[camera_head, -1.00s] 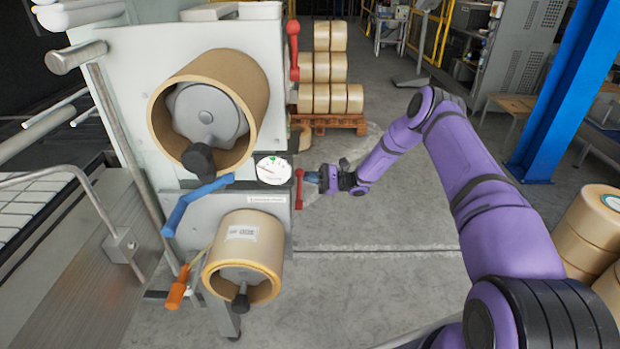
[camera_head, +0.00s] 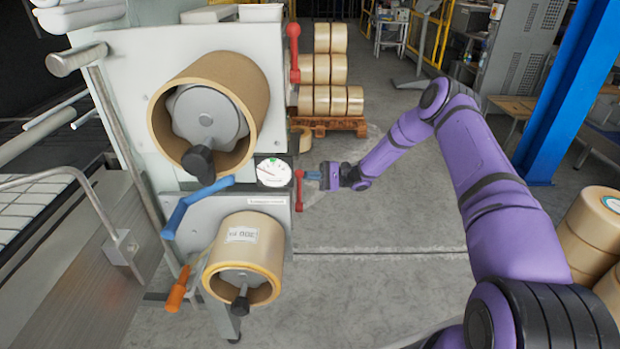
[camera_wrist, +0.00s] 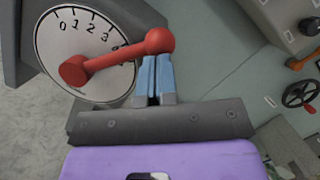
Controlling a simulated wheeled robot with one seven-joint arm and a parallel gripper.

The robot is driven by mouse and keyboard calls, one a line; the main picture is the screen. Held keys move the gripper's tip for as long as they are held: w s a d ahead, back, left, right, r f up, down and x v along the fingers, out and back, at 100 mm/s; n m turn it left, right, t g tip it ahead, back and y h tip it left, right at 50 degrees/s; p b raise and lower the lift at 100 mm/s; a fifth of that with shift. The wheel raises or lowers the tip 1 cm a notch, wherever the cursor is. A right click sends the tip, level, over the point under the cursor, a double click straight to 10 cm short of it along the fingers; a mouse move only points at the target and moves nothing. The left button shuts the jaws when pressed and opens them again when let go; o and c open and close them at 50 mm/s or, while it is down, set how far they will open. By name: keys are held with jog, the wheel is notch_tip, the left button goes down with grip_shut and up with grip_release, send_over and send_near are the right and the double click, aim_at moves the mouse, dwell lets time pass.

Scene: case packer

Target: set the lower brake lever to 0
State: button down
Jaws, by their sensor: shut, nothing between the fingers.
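The lower brake lever (camera_head: 299,190) is red and sits on the right side of the machine, below the round gauge. In the wrist view the lever (camera_wrist: 120,55) crosses a white dial (camera_wrist: 60,45) marked 0, 1, 2, 3 and on. Its arm points past the 3, over higher marks that it partly hides. Its round knob stands out beyond the dial's edge. My gripper (camera_head: 313,176) is at the lever's right in the head view. In the wrist view its blue fingers (camera_wrist: 154,78) are shut and empty, just below the knob; I cannot tell whether they touch it.
A similar red lever (camera_head: 294,50) is higher on the machine. A large upper roll (camera_head: 258,95) and a smaller lower roll (camera_head: 262,255) stick out from its front. A blue lever (camera_head: 190,205) is between them. Stacked rolls (camera_head: 330,99) stand behind.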

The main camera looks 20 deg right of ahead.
jog(key=s+a+r+n+g+h, duration=0.1)
jog(key=s+a+n+h, duration=0.3)
jog(key=s+n, duration=0.8)
jog(key=shift+s+r+n, duration=0.2)
jog(key=shift+r+n, duration=0.25)
jog(key=shift+n, duration=0.85)
jog(key=shift+a, duration=0.15)
